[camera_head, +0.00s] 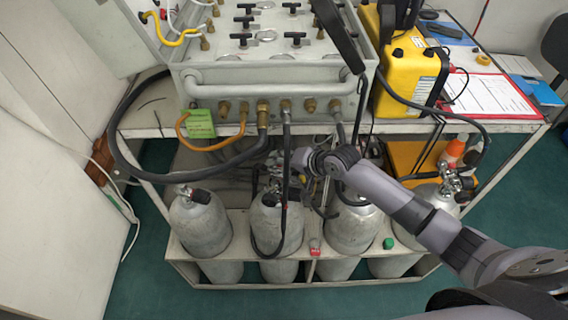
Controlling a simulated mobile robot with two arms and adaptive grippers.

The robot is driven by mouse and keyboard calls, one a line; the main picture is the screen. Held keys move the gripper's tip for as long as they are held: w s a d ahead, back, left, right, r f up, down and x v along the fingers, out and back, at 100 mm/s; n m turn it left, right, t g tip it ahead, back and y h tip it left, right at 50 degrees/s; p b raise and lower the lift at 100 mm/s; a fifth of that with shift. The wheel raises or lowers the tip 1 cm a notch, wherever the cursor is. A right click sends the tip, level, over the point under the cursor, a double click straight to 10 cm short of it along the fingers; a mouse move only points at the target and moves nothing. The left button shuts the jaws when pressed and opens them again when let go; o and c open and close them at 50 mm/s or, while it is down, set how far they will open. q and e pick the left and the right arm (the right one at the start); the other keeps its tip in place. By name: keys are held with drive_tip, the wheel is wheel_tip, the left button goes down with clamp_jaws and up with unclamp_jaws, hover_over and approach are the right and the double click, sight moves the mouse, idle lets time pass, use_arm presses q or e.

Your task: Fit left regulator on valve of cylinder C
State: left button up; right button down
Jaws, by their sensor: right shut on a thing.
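My right gripper (306,162) is in front of the rack, below the panel's front edge and above the second and third cylinders. It is shut on a small, mostly hidden thing that looks like the left regulator at a black hose. A black hose (286,135) drops from the panel front just left of the gripper and loops down before the second cylinder (276,228). The third cylinder (350,228) stands right of it, its valve partly hidden by my right arm. No letter is readable, so I cannot tell which is cylinder C. My left gripper is not in view.
Grey cylinders also stand at the left (200,226) and right (432,205) of the rack (250,284). The air panel (270,72) sits on the shelf above, with a thick looping hose (120,160) at left.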

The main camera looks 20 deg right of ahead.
drive_tip(key=shift+f, duration=0.6)
idle(0.4)
drive_tip(key=shift+w, duration=0.1)
idle(0.6)
drive_tip(key=shift+f, duration=0.45)
idle(0.5)
drive_tip(key=c, duration=0.9)
unclamp_jaws()
drive_tip(key=o, duration=0.3)
drive_tip(key=shift+o, duration=0.2)
